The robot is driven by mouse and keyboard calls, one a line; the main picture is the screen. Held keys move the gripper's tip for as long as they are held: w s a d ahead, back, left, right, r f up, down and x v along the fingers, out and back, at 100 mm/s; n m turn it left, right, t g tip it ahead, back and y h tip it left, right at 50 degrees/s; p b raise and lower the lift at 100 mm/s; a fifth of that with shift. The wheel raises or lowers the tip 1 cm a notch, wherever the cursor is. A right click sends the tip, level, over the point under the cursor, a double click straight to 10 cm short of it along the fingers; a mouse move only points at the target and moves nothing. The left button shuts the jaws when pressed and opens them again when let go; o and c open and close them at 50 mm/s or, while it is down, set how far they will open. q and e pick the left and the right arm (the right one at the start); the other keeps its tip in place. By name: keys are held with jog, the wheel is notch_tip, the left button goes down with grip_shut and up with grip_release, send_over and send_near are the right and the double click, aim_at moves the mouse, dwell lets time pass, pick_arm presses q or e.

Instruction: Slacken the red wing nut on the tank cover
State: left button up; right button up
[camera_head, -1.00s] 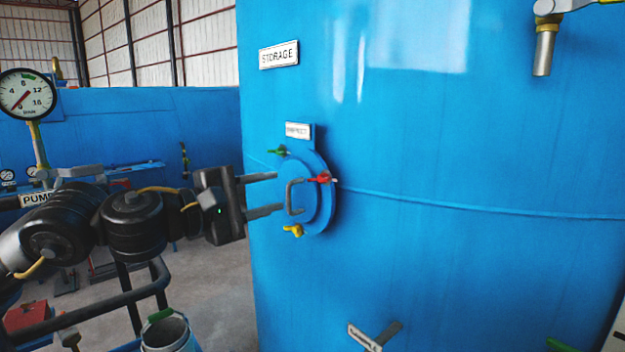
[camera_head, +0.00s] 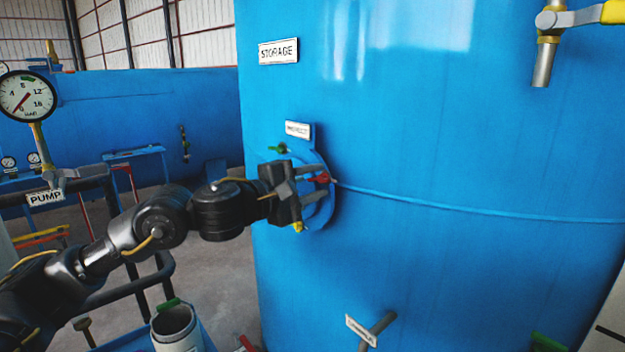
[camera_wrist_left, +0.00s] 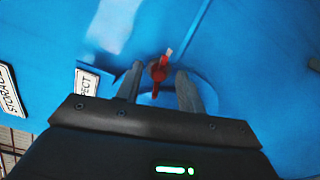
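The round blue tank cover (camera_head: 324,212) is on the side of the big blue storage tank, partly hidden by my left gripper (camera_head: 321,182). The red wing nut (camera_head: 320,178) is at the cover's right edge, between the fingertips in the head view. In the left wrist view the red wing nut (camera_wrist_left: 158,73) shows between the two spread fingers, with a gap on each side. My left gripper is open and holds nothing. A green wing nut (camera_head: 279,149) and a yellow wing nut (camera_head: 297,227) are at the cover's upper left and bottom. My right gripper is out of view.
The INSPECT plate (camera_head: 298,130) sits just above the cover. A pipe stub with a label (camera_head: 361,331) sticks out of the tank below. A tap (camera_head: 544,62) hangs at upper right. A bucket (camera_head: 175,330) and rails stand at lower left.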

pick_arm(q)
jog(key=shift+c, duration=0.2)
grip_shut()
jog(key=n+b, duration=0.2)
jog(key=b, duration=0.1)
jog(key=shift+f+b, duration=0.15)
jog(key=shift+b, duration=0.15)
jog(key=shift+n, duration=0.4)
jog(key=shift+r, duration=0.25)
jog(key=shift+o, duration=0.2)
grip_release()
jog(key=shift+a, duration=0.1)
